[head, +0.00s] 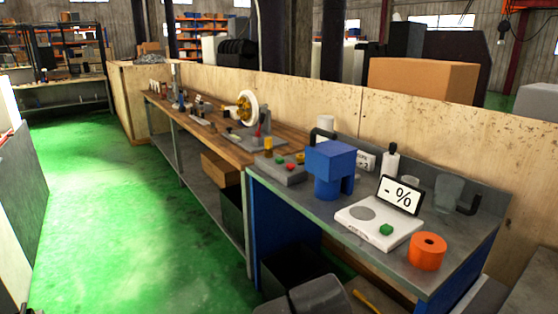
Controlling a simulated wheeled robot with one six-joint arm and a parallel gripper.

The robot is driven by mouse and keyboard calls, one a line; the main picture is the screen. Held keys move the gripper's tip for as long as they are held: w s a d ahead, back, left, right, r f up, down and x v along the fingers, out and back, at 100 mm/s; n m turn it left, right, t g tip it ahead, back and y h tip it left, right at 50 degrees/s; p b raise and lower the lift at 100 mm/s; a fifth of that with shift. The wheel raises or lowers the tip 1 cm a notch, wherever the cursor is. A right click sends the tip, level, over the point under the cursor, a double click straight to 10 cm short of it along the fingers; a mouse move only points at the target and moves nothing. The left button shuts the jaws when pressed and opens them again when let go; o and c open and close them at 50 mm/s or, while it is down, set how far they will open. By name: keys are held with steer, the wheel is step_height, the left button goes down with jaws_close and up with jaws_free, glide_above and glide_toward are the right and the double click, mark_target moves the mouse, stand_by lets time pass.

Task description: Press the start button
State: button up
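A low grey control box (277,173) sits at the left end of the grey-topped bench. It carries a small green button (280,160) and a red button (291,167). A white device (365,238) with a tilted display reading "- %" stands further right, and it has a green button (386,230) on its front right. I cannot tell which green button is the start button, as no label is readable. Nothing is seen touching either one. My gripper is not in view.
A blue machine (331,165) stands between the control box and the white device. An orange cylinder (427,251) is near the bench's front right. A wheel (246,106) on a grey stand is on the wooden bench. Green floor (120,220) is clear at left.

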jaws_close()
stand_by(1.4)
